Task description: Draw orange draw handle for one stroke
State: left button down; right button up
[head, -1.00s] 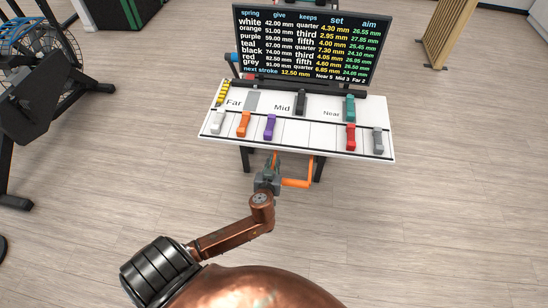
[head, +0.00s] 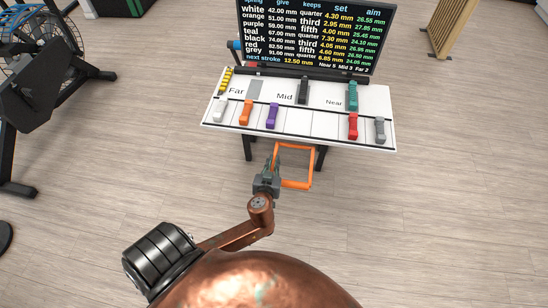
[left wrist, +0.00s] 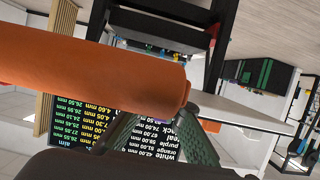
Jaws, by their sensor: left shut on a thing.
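The orange draw handle (head: 297,185) is an open rectangular frame reaching toward me from under the front of the white bench (head: 300,122). My left gripper (head: 270,172) is shut on its left side in the head view. In the left wrist view a thick orange bar of the handle (left wrist: 90,65) crosses close to the camera. The gripper fingers (left wrist: 165,125) show partly behind that bar, and their tips are hard to make out. My right gripper is in neither view.
The bench top holds white, orange (head: 245,113), purple, red, grey, black and teal blocks beside Far, Mid and Near labels. A dark text screen (head: 315,35) stands behind. Exercise equipment (head: 40,95) is at left.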

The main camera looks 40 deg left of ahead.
aim_at(278, 142)
pick_arm(q)
jog(key=shift+s+d+f, duration=0.25)
jog(key=shift+s+d, duration=0.15)
jog(key=shift+s, duration=0.15)
jog(key=w+a, duration=0.6)
jog(key=w, duration=0.4)
jog(key=shift+w+a+b, duration=0.25)
jog(key=shift+w+b, duration=0.05)
jog(key=shift+b, duration=0.05)
jog(key=c, duration=1.9)
grip_release()
jog(key=shift+r, duration=0.2)
jog(key=shift+c, duration=0.2)
jog(key=v, duration=1.2)
